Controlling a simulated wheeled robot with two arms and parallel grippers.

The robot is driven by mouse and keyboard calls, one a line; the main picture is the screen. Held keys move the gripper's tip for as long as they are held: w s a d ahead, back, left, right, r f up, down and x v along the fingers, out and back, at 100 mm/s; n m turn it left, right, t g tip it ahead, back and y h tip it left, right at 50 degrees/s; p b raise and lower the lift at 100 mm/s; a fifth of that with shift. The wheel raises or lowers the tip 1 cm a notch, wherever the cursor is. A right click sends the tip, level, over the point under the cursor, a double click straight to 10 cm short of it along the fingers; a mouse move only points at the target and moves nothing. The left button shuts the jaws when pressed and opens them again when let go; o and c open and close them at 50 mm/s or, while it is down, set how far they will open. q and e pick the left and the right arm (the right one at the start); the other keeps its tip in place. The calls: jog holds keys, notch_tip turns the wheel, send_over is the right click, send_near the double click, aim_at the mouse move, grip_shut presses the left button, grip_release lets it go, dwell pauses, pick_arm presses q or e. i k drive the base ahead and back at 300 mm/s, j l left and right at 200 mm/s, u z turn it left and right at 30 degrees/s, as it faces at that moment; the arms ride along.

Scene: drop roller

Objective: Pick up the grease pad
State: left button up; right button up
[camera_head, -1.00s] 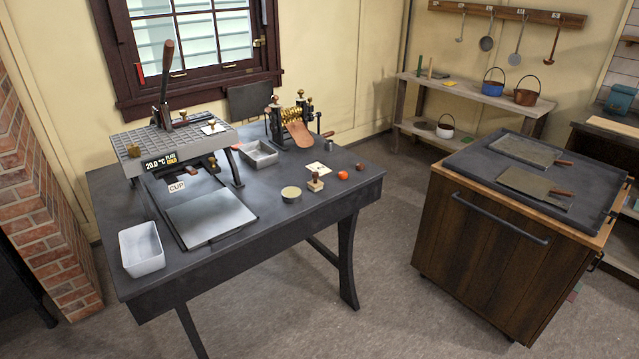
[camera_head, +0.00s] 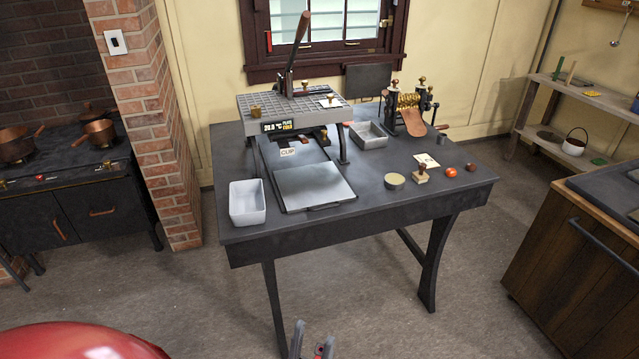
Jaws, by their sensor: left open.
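A small pad with a wooden knob handle (camera_head: 421,174) stands upright on the dark table, near its front right; it looks like the grease pad. A round, shallow tin with a pale yellowish top (camera_head: 395,181) sits just to its left. My left gripper (camera_head: 314,338) shows at the bottom edge of the head view, in front of the table and well short of the pad. Its two fingers are apart with nothing between them. My right gripper is not in view.
The dark table (camera_head: 370,215) also bears a press (camera_head: 295,105), a metal plate (camera_head: 314,186), a white bin (camera_head: 247,202), a grey tray (camera_head: 369,134), a roller machine (camera_head: 410,106), a card (camera_head: 427,160) and a red ball (camera_head: 451,173). A stove (camera_head: 85,205) stands left, a wooden cabinet (camera_head: 575,255) right.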

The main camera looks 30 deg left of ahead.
aim_at(421, 177)
jog(key=i, duration=0.45)
jog(key=i+j+z, duration=0.15)
jog(key=i, duration=0.35)
